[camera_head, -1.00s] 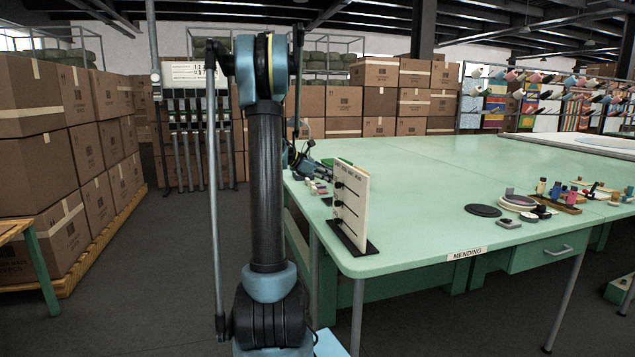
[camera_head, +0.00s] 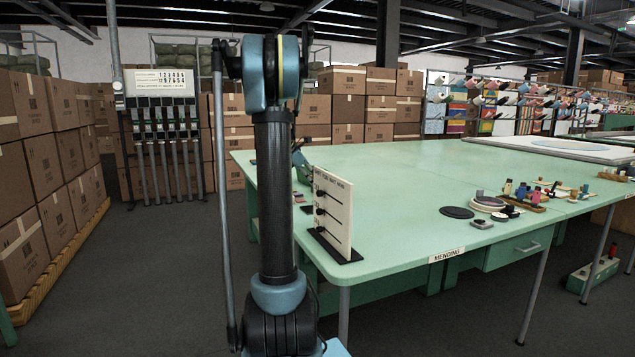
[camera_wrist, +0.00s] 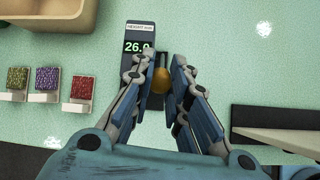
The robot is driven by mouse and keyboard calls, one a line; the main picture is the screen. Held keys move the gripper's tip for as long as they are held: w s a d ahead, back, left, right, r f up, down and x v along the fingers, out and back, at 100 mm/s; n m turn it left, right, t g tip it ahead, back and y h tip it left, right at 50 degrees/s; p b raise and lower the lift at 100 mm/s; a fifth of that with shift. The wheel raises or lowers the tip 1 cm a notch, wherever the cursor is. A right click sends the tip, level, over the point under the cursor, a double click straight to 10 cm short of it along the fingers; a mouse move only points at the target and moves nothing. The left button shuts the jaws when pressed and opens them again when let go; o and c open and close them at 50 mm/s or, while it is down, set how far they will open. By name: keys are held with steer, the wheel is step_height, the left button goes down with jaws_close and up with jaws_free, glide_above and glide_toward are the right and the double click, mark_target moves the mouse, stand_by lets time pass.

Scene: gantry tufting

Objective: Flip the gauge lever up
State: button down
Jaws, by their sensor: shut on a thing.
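In the wrist view the gauge (camera_wrist: 138,38) lies on the green tabletop, a dark panel with a pale "HEIGHT" label strip and a digital display (camera_wrist: 139,46) reading 26.0. A brass-coloured round knob (camera_wrist: 161,80), seemingly the lever's end, sits in front of the panel over a dark slot. My gripper (camera_wrist: 165,76) is shut on this knob, with one finger on each side. The knob hides part of the slot, so I cannot tell the lever's tilt. In the head view I cannot make out the gauge behind my arm.
Small trays of coloured bits (camera_wrist: 81,92) lie left of the gauge, and a tan container (camera_wrist: 52,12) is at top left. A dark-based board (camera_wrist: 280,136) is at right. In the head view this upright white board (camera_head: 333,212) stands near the corner of the green table (camera_head: 395,225).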

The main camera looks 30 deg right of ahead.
stand_by(0.3)
steer(key=c, duration=1.5)
jaws_free()
steer(key=shift+w+d, duration=0.1)
steer(key=v, duration=1.2)
steer(key=shift+f, duration=0.1)
